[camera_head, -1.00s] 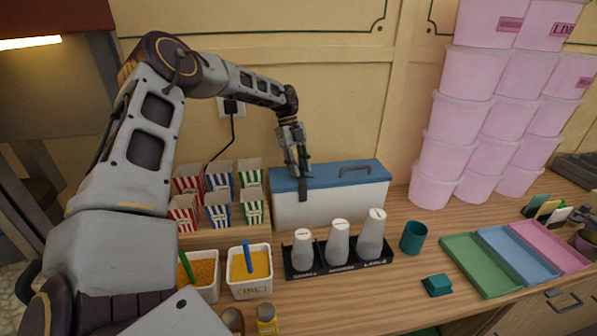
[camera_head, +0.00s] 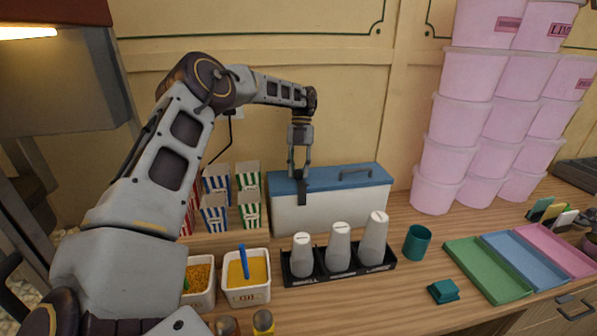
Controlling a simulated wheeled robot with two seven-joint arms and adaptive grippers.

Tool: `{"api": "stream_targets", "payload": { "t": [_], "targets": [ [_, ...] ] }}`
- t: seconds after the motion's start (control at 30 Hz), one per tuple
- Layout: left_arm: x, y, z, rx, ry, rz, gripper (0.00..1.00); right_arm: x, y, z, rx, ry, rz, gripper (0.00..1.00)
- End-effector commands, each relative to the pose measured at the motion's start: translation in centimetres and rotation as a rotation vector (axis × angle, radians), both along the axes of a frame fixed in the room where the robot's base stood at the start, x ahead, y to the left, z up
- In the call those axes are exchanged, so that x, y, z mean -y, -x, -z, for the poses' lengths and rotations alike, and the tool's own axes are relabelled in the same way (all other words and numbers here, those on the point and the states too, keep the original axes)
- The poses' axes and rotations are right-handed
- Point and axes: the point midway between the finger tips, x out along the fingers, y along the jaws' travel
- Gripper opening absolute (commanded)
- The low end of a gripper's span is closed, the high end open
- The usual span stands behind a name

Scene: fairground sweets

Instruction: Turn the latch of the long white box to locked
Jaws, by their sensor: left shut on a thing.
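The long white box (camera_head: 335,211) with a blue lid (camera_head: 325,180) stands against the back wall. A dark latch (camera_head: 302,195) hangs upright over its front edge, left of the middle. My left gripper (camera_head: 300,174) points down from above and is shut on the upper part of the latch. The fingers hide some of the latch, and I cannot read any lock marking at this size. My right gripper is not in view.
Striped popcorn boxes (camera_head: 248,193) stand left of the white box. A teal cup (camera_head: 417,242) and coloured trays (camera_head: 487,270) are to the right. Pink tubs (camera_head: 437,190) are stacked at the back right.

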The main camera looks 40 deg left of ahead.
Motion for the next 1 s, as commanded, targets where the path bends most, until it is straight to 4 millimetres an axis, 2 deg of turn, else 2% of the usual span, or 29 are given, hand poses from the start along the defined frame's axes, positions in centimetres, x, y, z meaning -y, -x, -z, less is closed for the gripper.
{"api": "stream_targets", "payload": {
  "t": [0.5, 1.0],
  "targets": [
    [0.20, -0.14, -0.13, 0.002, -0.002, 0.389, 0.06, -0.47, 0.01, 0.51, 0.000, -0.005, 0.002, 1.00],
    [0.21, -0.15, -0.12, 0.003, -0.002, 0.486, 0.06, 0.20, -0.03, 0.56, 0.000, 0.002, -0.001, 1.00]
  ]
}}
